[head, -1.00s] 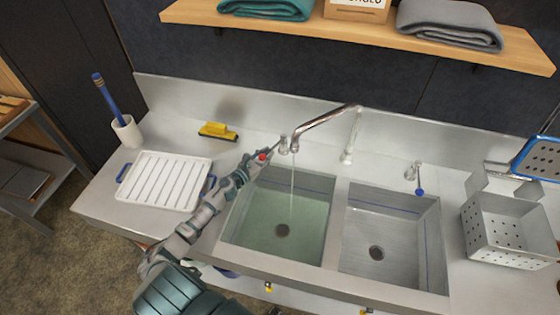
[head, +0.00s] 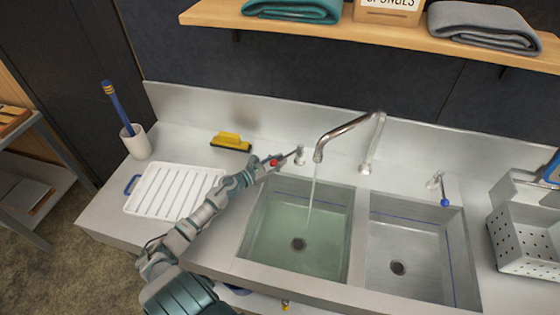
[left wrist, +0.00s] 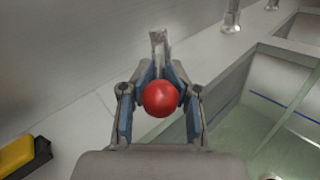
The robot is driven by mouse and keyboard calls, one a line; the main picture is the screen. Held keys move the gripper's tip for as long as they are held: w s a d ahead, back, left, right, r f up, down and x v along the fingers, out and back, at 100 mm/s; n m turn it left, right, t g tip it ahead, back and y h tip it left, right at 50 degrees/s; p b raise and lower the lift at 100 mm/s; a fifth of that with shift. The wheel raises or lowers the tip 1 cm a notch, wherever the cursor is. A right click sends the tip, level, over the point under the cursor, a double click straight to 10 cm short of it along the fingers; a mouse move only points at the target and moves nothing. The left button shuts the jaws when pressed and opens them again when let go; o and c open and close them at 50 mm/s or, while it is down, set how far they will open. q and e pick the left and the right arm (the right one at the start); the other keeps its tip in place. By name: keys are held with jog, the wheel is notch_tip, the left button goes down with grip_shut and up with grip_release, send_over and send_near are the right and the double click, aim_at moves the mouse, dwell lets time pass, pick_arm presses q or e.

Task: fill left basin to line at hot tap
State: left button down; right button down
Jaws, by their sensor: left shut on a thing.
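The left basin (head: 252,245) holds greenish water, and its drain shows through it. A blue line runs along its walls; in the left wrist view the blue line (left wrist: 265,101) shows above the water. The spout (head: 340,133) pours a thin stream (head: 311,195) into this basin. The hot tap has a red knob (left wrist: 160,98) on a lever (left wrist: 158,45). My left gripper (head: 272,163) is shut on the red knob, with a finger on each side of it. My right gripper is not in view.
The right basin (head: 457,255) looks empty. The blue-knobbed tap (head: 443,200) stands behind it. A perforated metal basket (head: 520,240) is at right.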

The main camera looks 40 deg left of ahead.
pick_arm(q)
jog(key=shift+d+f, duration=0.1)
jog(key=shift+f, duration=0.2)
jog(key=c, duration=1.2)
grip_release()
jog(key=shift+o, duration=0.3)
jog(key=shift+a+r, duration=0.1)
jog(key=shift+a, duration=0.3)
jog(key=shift+s+d, duration=0.1)
jog(key=shift+s, duration=0.1)
jog(key=v, duration=0.7)
jog(key=shift+a, duration=0.3)
